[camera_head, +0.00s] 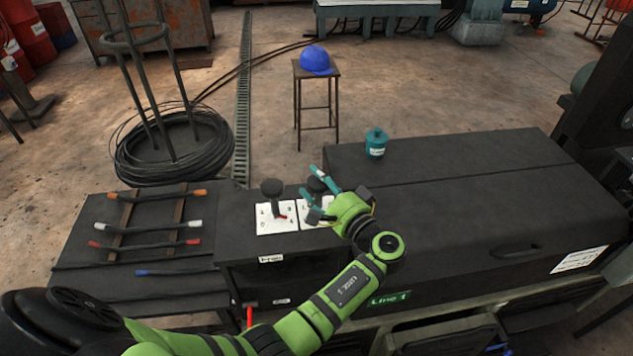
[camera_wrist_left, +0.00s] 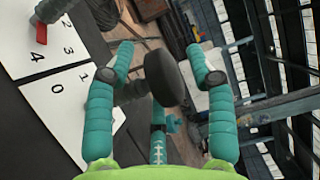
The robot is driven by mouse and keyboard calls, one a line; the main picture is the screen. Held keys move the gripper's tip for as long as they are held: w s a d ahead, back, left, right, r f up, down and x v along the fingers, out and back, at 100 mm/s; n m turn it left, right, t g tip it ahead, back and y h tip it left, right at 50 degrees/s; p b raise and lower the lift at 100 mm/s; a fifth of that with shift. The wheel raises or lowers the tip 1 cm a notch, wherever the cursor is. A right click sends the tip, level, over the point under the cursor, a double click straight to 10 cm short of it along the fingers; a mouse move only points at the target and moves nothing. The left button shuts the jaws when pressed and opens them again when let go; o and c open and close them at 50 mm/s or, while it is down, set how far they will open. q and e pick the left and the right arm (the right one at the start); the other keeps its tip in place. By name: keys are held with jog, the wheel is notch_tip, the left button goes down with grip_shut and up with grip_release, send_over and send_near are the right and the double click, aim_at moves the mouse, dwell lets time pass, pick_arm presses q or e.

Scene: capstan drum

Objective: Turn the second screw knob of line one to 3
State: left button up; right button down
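The panel has two dark screw knobs on white number plates. The first knob (camera_head: 272,190) stands upright on the left, with a red pointer on its plate (camera_head: 276,221). The second knob (camera_head: 318,185) is to its right, partly hidden by my left gripper (camera_head: 308,181). In the left wrist view, the round dark head of the second knob (camera_wrist_left: 165,78) is between the two teal fingers (camera_wrist_left: 159,52), with a visible gap on the left. The gripper looks open. The second plate (camera_wrist_left: 62,100) shows 0 and 1; its pointer is not clear. My right gripper is out of view.
A teal canister (camera_head: 376,146) stands on the large dark cabinet (camera_head: 480,200) at right. Cables with coloured ends (camera_head: 155,225) lie on the left table. A stool with a blue helmet (camera_head: 316,61) and a coil of black cable (camera_head: 175,150) stand behind.

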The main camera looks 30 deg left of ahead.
pick_arm(q)
jog(key=shift+d, duration=0.1)
grip_shut()
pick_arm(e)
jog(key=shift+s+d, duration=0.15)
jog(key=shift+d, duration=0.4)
